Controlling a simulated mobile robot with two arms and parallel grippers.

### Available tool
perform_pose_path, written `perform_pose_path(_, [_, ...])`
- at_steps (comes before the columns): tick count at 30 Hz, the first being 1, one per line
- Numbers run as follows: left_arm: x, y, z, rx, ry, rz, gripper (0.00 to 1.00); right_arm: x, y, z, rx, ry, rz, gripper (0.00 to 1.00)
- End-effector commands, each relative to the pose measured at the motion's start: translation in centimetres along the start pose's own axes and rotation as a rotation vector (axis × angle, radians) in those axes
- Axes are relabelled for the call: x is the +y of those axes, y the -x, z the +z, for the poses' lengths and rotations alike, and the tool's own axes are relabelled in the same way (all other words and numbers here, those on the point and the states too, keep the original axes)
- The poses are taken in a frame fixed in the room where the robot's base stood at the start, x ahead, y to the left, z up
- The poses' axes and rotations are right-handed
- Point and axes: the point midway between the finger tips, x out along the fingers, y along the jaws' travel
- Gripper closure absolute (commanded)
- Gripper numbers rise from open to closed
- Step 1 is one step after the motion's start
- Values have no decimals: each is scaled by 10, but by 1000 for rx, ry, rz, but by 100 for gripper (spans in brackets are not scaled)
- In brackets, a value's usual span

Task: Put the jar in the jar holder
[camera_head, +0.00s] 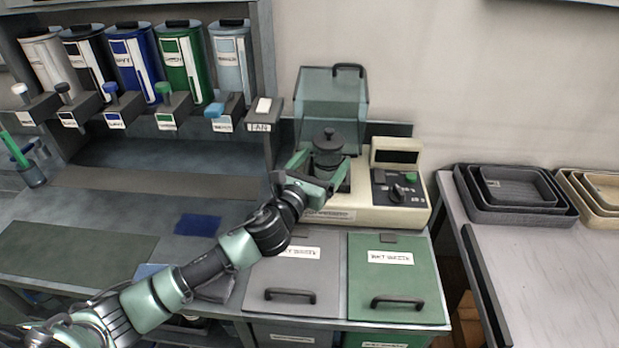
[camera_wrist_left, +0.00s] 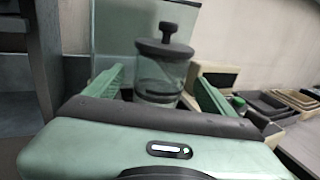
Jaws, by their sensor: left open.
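A clear jar with a dark knobbed lid (camera_head: 328,141) stands upright at the left part of a cream machine (camera_head: 410,217) with a dial and a display. The jar also shows in the left wrist view (camera_wrist_left: 160,75). My left gripper (camera_head: 324,170) is open, with its green fingers on either side of the jar. In the left wrist view the left gripper (camera_wrist_left: 158,92) shows a finger to the left and to the right of the jar, with gaps visible. The jar's base is hidden by the gripper. My right gripper is not in view.
A raised clear cover (camera_head: 330,95) stands behind the jar. Several coloured dispensers (camera_head: 183,65) line the shelf at left. A grey lidded bin (camera_head: 295,275) and a green one (camera_head: 398,280) are in front. Nested trays (camera_head: 515,190) sit on the right table, whose front is clear.

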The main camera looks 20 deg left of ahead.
Motion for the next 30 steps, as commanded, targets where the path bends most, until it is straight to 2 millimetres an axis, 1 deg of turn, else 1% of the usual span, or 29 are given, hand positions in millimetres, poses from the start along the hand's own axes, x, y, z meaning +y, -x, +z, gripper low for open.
perform_pose_path(1, [0,12,-3,2,-3,-1,15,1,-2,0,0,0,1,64])
perform_pose_path(6, [0,49,-3,2,-2,-1,15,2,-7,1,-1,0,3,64])
perform_pose_path(9, [0,66,-3,2,-1,0,15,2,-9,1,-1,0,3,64])
perform_pose_path(12, [0,78,-2,1,-1,0,15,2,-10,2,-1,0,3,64])
perform_pose_path(15, [0,84,-1,1,0,1,15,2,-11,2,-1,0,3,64])
perform_pose_path(18, [0,86,0,-1,0,1,15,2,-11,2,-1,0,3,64])
perform_pose_path(30, [0,86,0,-1,0,1,15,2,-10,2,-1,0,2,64])
